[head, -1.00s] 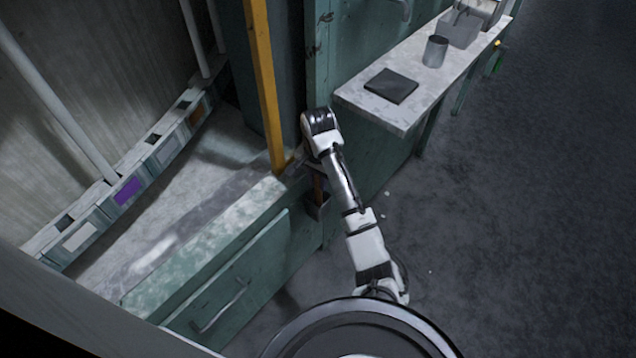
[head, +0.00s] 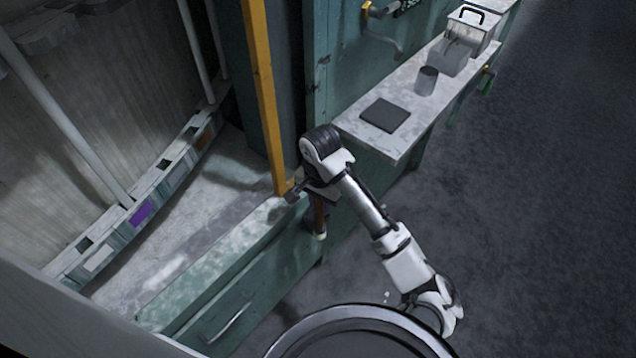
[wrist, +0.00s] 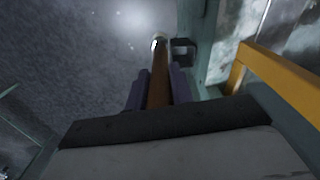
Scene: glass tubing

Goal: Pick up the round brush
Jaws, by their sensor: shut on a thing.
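The round brush (head: 319,221) hangs roughly upright below my gripper in the head view, a brown handle with a pale end pointing down. My gripper (head: 316,194) is shut on it beside the corner of the green cabinet. In the wrist view the brush (wrist: 158,72) runs out from between the two dark fingers of my gripper (wrist: 156,92), its pale end over the floor. The part of the brush inside the fingers is hidden, and I cannot make out bristles.
A dark bracket (wrist: 183,52) on the cabinet side sits close to the brush's pale end. A yellow post (head: 266,100) stands just left of my gripper. A side shelf (head: 403,140) holds a dark flat pad (head: 385,115) and a metal cup (head: 426,81). Floor at right is clear.

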